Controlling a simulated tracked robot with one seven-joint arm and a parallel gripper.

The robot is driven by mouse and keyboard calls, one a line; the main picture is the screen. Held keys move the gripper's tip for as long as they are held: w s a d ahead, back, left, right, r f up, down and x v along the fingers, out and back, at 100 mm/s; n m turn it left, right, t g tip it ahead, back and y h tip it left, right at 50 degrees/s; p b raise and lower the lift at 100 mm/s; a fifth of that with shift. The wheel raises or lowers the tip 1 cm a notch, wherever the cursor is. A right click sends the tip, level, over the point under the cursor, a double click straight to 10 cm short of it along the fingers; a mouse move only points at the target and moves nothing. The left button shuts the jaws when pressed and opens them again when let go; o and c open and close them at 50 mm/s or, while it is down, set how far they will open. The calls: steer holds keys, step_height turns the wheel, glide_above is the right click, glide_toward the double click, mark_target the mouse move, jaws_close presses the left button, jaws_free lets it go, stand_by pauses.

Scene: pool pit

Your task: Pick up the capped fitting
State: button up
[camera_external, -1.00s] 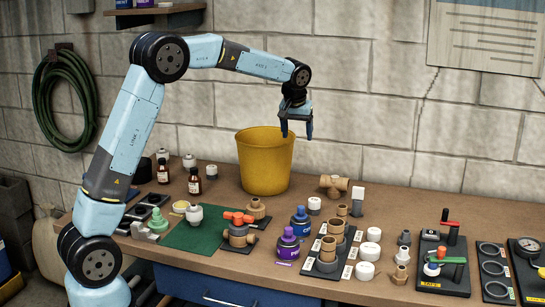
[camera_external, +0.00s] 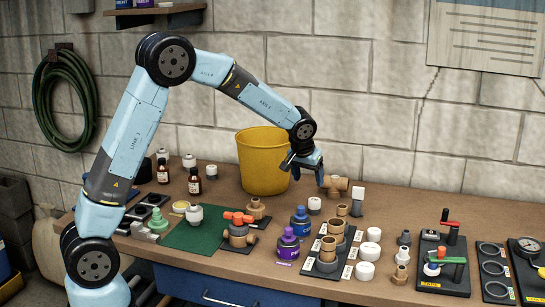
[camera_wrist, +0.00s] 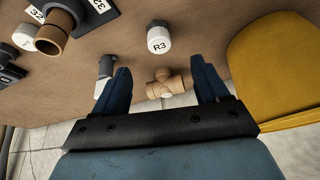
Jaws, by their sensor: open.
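A tan tee-shaped fitting (camera_external: 336,185) lies on the workbench right of the yellow bucket. In the wrist view the tan fitting (camera_wrist: 160,86) shows between my fingers, with a pale round face toward the wall side. Whether it is the capped fitting I cannot tell for sure. My gripper (camera_external: 303,174) is open and empty, above the bench just left of the fitting in the external view. Its two blue fingers (camera_wrist: 162,75) are apart in the wrist view. A grey-and-white upright piece (camera_wrist: 104,72) stands close beside the left finger, partly hidden by it.
The yellow bucket (camera_external: 262,165) stands close left of my gripper. A white-topped grey piece marked R3 (camera_wrist: 158,40) stands in front of the tee. A dark rack with tan pipes (camera_external: 325,258) and white caps stand nearer the bench front. The block wall is close behind.

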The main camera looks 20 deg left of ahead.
mark_target(314, 200)
steer(key=x, duration=0.7)
steer(key=shift+w+f, duration=0.2)
steer(key=shift+f, duration=0.1)
steer(key=shift+x, duration=2.9)
steer(key=shift+d, duration=0.15)
steer(key=shift+c, duration=0.3)
steer(key=c, duration=1.1)
